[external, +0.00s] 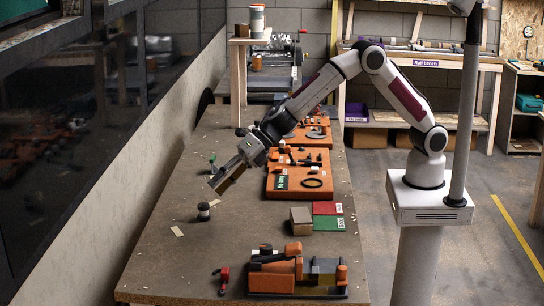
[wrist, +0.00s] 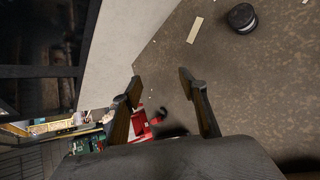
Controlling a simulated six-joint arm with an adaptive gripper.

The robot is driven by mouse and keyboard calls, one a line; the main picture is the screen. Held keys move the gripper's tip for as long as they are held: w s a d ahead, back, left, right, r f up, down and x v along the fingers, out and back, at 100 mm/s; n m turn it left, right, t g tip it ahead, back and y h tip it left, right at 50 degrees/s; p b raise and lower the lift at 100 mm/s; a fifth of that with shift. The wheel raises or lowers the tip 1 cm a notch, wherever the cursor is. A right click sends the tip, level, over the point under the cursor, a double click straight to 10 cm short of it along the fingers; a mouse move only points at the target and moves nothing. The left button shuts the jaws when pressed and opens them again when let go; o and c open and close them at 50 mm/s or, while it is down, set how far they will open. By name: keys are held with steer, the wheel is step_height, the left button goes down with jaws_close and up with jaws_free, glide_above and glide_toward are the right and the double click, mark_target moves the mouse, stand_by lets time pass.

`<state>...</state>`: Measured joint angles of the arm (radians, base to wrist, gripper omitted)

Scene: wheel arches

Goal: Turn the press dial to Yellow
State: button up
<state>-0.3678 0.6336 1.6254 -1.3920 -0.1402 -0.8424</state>
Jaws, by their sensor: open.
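An orange, black and grey machine (external: 298,275), perhaps the press, stands at the near end of the table. No dial or yellow mark can be made out clearly on it. My gripper (external: 220,182) is above the left-middle of the table, tilted down to the left, well behind and left of the machine. In the wrist view its two fingers (wrist: 158,88) are spread, with nothing held between them. A short black-and-white cylinder (external: 204,211) stands on the table just in front of my gripper; a dark round top (wrist: 241,18) in the wrist view looks like it.
A red clamp-like tool (external: 223,280) is left of the machine. Red (external: 327,208) and green (external: 328,224) plates lie beside a tan box (external: 301,221). Orange boards (external: 300,186) line the right side. A wall runs along the left. The table's near-left area is mostly clear.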

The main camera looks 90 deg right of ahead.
steer(key=a+f+n+g+y, duration=0.1)
steer(key=a+f+n+y, duration=0.15)
steer(key=a+n, duration=0.3)
steer(key=n+g+y, duration=0.1)
steer(key=n+g, duration=0.8)
steer(key=n, duration=1.1)
glide_toward(266, 245)
steer(key=x, duration=0.3)
steer(key=shift+m, duration=0.25)
steer(key=shift+x, duration=3.85)
steer(key=c, duration=1.1)
